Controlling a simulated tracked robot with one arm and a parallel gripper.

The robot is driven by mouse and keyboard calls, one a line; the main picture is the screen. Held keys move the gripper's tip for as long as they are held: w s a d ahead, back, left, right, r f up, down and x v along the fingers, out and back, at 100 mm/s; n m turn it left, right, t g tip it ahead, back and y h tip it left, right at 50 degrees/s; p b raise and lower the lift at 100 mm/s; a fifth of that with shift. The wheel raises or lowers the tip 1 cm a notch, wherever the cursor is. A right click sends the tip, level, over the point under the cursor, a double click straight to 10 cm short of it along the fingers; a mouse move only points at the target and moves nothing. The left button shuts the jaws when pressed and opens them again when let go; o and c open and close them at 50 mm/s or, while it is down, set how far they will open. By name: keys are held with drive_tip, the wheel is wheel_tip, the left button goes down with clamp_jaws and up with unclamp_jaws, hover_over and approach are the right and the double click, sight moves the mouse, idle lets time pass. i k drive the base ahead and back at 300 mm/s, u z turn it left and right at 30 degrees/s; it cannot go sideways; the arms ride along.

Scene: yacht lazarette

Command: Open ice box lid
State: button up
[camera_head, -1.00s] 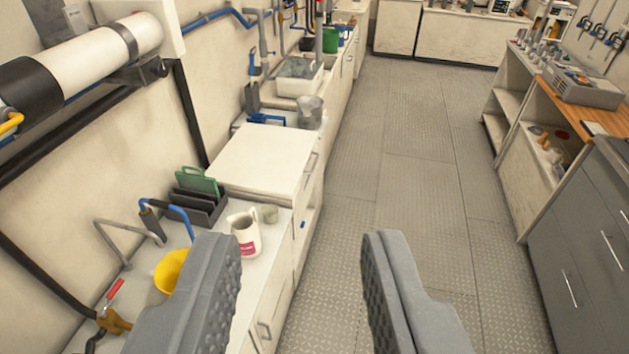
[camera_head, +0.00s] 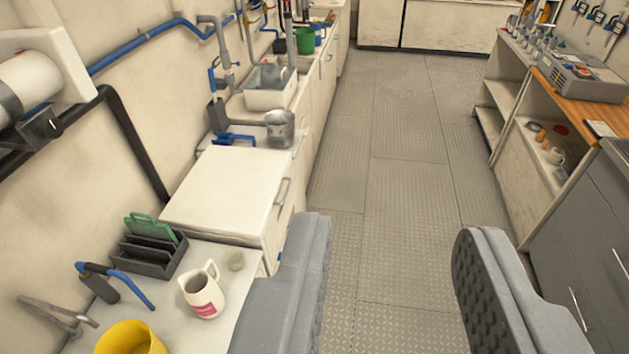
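The ice box appears to be the white box with a flat, closed lid (camera_head: 228,188) on the left counter. A grey handle (camera_head: 282,193) is at its right edge, facing the aisle. My gripper (camera_head: 392,230) is open and empty, with its two grey padded fingers wide apart. It appears over the aisle floor, lower in the picture and to the right of the box, apart from the handle. The left finger hides part of the counter front below the box.
A metal pot (camera_head: 279,130) is behind the box. The aisle floor (camera_head: 400,170) is clear. Grey cabinets (camera_head: 590,240) stand right.

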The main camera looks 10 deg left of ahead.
sight(230, 191)
drive_tip(key=z, duration=0.1)
drive_tip(key=i, duration=0.9)
drive_tip(key=u, duration=0.1)
